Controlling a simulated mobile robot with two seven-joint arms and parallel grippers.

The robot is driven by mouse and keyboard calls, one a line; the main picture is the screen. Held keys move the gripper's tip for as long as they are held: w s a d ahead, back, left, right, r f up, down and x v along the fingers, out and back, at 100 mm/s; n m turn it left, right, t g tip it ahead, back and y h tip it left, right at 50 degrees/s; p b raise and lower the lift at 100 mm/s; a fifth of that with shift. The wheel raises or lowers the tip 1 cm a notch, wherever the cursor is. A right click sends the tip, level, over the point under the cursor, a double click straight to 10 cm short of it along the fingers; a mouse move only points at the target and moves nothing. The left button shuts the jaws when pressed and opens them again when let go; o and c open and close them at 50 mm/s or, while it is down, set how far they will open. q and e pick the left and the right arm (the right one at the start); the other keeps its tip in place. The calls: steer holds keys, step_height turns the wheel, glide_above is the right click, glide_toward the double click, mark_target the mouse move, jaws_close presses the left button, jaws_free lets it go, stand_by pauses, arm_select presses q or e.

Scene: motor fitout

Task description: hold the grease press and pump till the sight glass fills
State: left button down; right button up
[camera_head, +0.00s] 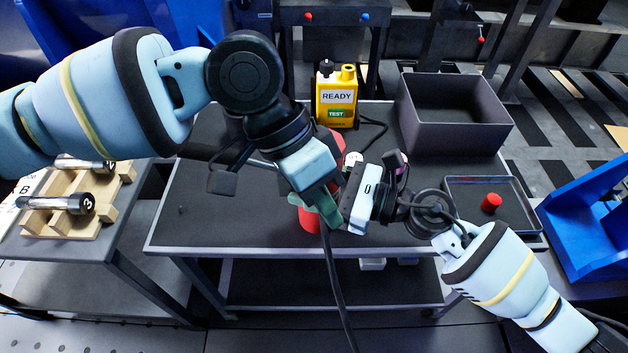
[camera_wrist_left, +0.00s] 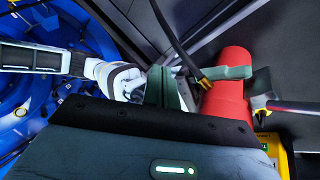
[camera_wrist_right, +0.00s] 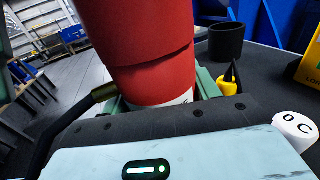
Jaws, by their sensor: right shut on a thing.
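The red grease press (camera_head: 309,220) stands near the front middle of the dark table, partly hidden by my grippers. In the right wrist view its red cylinder (camera_wrist_right: 140,45) sits between the green fingers of my right gripper (camera_wrist_right: 160,95), shut around its lower part. A hose with a brass fitting (camera_wrist_right: 103,92) is beside it. My left gripper (camera_head: 328,208) is right beside the press; its green fingers (camera_wrist_left: 167,88) look together, with nothing seen between them. A thin grey rod (camera_wrist_left: 295,106) extends beside the red cylinder (camera_wrist_left: 228,105). I cannot make out the sight glass.
A tray (camera_head: 520,215) holds a red cap (camera_head: 491,203). A side table at left bears a wooden rack (camera_head: 85,215) with metal cylinders.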

arm_select(q)
steer(key=w+a+r+n+t+y, duration=0.1)
steer(key=w+a+r+n+y, duration=0.25)
steer(key=a+r+n, duration=0.45)
steer(key=w+a+r+n+t+y, duration=0.2)
steer(key=w+a+r+n, duration=0.3)
steer(key=a, duration=0.5)
steer(key=shift+m+h, duration=0.25)
steer(key=shift+m, duration=0.05)
steer(key=shift+w+a+f, duration=0.1)
steer(key=shift+f, duration=1.35)
steer(key=shift+w+a+f, duration=0.1)
steer(key=shift+f, duration=1.3)
steer(key=shift+f, duration=0.15)
stand_by(0.6)
stand_by(1.5)
